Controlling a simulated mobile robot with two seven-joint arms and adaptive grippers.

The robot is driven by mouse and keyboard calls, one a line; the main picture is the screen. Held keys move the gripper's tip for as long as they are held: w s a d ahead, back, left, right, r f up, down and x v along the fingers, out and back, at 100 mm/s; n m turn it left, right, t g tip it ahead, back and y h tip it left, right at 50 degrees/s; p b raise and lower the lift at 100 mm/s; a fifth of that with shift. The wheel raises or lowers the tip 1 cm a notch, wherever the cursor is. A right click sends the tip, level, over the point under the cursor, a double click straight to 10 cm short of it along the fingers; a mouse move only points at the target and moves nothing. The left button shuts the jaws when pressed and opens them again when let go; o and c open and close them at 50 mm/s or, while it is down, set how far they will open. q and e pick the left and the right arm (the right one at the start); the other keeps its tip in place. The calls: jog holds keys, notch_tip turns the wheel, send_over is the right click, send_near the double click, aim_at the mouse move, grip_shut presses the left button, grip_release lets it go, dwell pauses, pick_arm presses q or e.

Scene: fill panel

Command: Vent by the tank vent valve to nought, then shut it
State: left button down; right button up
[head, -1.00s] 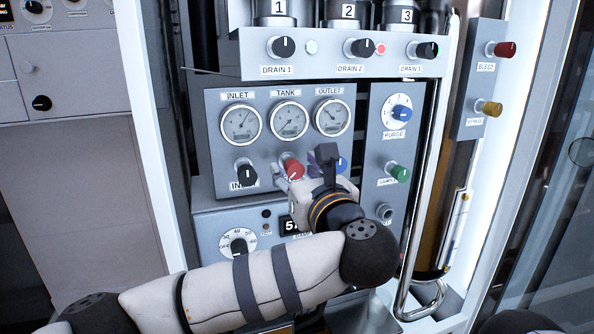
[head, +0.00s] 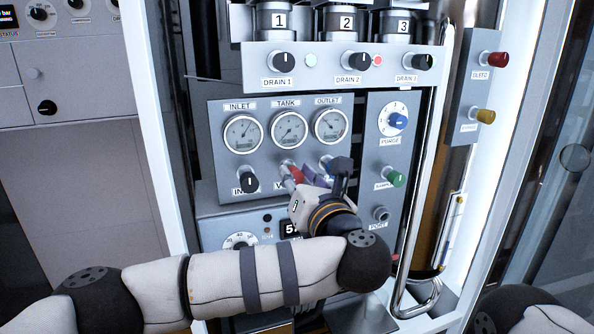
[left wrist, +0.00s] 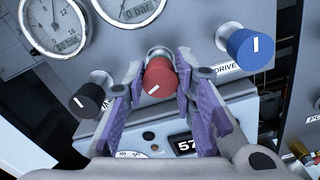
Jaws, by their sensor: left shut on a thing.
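The red vent knob (head: 296,174) sits under the tank gauge (head: 289,129) on the grey panel. Its label is mostly hidden behind my gripper. My left gripper (head: 292,180) is shut on the red knob. In the left wrist view the red knob (left wrist: 160,77) lies between the purple-padded fingers (left wrist: 160,92), its white mark slanting from lower left to upper right. The tank gauge's needle is too small to read surely in the head view; only the lower part of a gauge marked bar (left wrist: 128,8) shows in the wrist view. My right gripper is not in view.
A black inlet knob (head: 248,182) is left of the red knob, and a blue knob (left wrist: 250,47) is close on its right. The inlet gauge (head: 243,134) and outlet gauge (head: 332,127) flank the tank gauge. A steel handrail (head: 424,190) runs down the right.

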pick_arm(q)
jog(key=m, duration=0.2)
jog(key=m+p, duration=0.2)
jog(key=m, duration=0.1)
jog(key=shift+r+m, duration=0.3)
jog(key=m+p, duration=0.2)
jog(key=m, duration=0.3)
jog(key=shift+d+f, duration=0.1)
jog(key=shift+f, duration=0.05)
jog(key=m, duration=0.3)
jog(key=m+p, duration=0.1)
jog(key=m, duration=0.1)
jog(key=shift+f+m, duration=0.2)
jog(key=shift+m, duration=0.2)
jog(key=m, duration=0.3)
jog(key=shift+f, duration=0.1)
jog(key=shift+f+m, duration=0.1)
jog(key=shift+m, duration=1.6)
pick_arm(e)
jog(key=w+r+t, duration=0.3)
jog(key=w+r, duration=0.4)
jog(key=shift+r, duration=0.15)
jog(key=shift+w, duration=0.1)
pick_arm(q)
jog(key=c, duration=1.3)
grip_release()
